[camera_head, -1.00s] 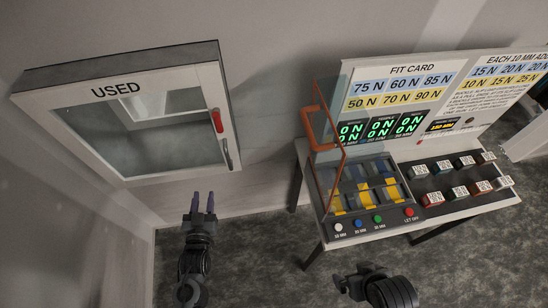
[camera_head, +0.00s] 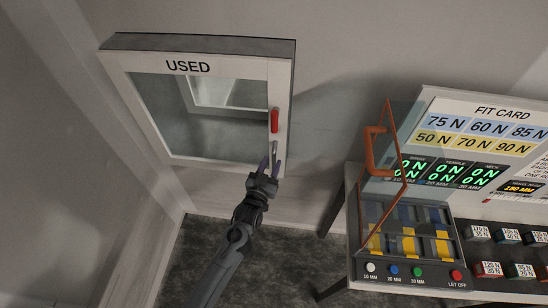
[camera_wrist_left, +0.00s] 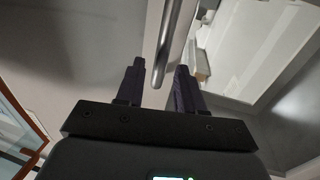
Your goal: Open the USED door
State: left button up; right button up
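The USED door (camera_head: 187,68) is a white-framed glass door on a wall cabinet, and it is closed in the head view. A red piece (camera_head: 274,121) sits on its right frame, with a grey bar handle (camera_head: 274,150) just below it. My left gripper (camera_head: 270,170) is at the lower end of this handle. In the left wrist view the handle (camera_wrist_left: 166,45) runs between the two dark fingers of the gripper (camera_wrist_left: 159,80), with gaps on both sides. The fingers are open. My right gripper is out of the head view.
A bench with a fit card (camera_head: 485,130), green displays, coloured buttons and several small labelled blocks stands at the right. An orange-framed clear guard (camera_head: 385,160) rises at its left side. Wall and floor between cabinet and bench are clear.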

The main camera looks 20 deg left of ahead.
aim_at(273, 160)
pick_arm(q)
jog(key=shift+w, duration=1.75)
grip_shut()
